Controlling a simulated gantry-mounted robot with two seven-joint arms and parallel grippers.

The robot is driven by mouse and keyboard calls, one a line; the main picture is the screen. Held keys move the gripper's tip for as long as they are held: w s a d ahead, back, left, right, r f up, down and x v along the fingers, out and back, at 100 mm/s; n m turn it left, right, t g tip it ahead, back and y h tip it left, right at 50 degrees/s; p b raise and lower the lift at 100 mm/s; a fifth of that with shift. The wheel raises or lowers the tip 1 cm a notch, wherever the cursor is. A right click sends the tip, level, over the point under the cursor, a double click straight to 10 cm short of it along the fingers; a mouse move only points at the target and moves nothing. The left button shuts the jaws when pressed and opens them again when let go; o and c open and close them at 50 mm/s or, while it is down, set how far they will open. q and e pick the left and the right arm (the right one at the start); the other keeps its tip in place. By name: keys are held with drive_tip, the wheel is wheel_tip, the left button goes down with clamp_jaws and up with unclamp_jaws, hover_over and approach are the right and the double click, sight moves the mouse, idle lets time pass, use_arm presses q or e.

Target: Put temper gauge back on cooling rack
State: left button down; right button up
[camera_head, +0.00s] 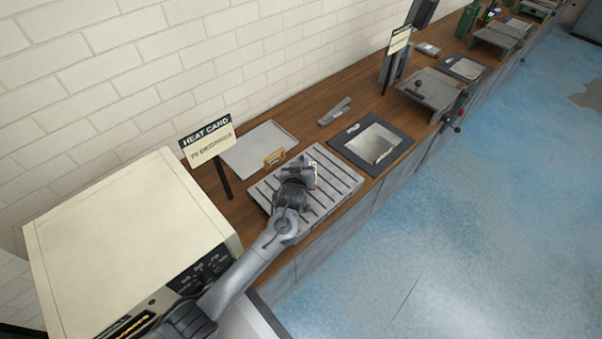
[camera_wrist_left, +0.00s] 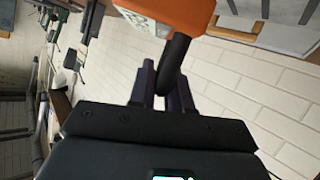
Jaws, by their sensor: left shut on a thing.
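The cooling rack (camera_head: 345,180) is a slatted grey metal rack on the wooden bench in the head view. My left gripper (camera_head: 298,176) is over the rack and covers part of it. It is shut on the temper gauge (camera_head: 312,174), of which only a small pale side shows there. In the left wrist view the gauge (camera_wrist_left: 190,14) is an orange body with a white label and a black curved handle. The handle runs down to the fingers of my left gripper (camera_wrist_left: 163,88). I cannot tell whether the gauge touches the rack. My right gripper is not in view.
A cream oven-like box (camera_head: 130,235) stands left of the rack, by a "HEAT CARD" sign (camera_head: 207,140). A flat tray (camera_head: 260,148) and a small orange-brown handled item (camera_head: 274,157) lie behind. A dark mat with a metal sheet (camera_head: 373,144) lies to the right.

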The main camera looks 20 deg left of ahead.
use_arm(q)
drive_tip(key=shift+w+a+f, duration=0.2)
drive_tip(key=shift+w+f, duration=0.05)
drive_tip(key=shift+f, duration=1.85)
drive_tip(key=shift+f+b, duration=0.15)
drive_tip(key=shift+b, duration=0.2)
drive_tip(key=c, duration=1.1)
unclamp_jaws()
